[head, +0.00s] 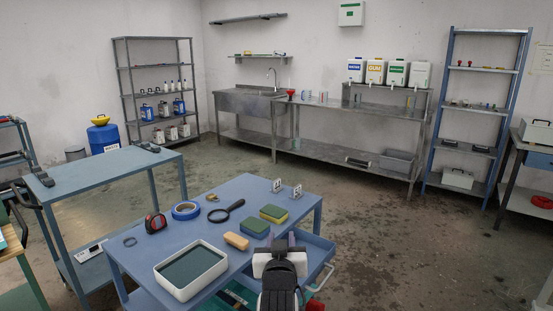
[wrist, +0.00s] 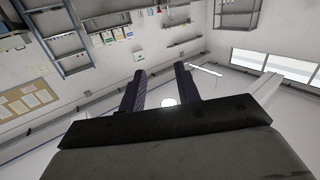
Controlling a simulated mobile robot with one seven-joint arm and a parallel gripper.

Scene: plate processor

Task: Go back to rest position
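My gripper (head: 279,242) shows at the bottom centre of the head view, in front of the blue table (head: 150,241) and above its right front part. In the wrist view my gripper (wrist: 160,87) has its two dark fingers apart with nothing between them. The wrist camera looks up past the fingers at the walls and ceiling, tilted over.
On the blue table are a white tray (head: 160,269), sponges (head: 273,213), a tan block (head: 237,240), a magnifying glass (head: 228,210), blue tape (head: 185,210) and a tape measure (head: 156,223). Another blue table (head: 110,172) stands left. Open floor (head: 400,240) lies right.

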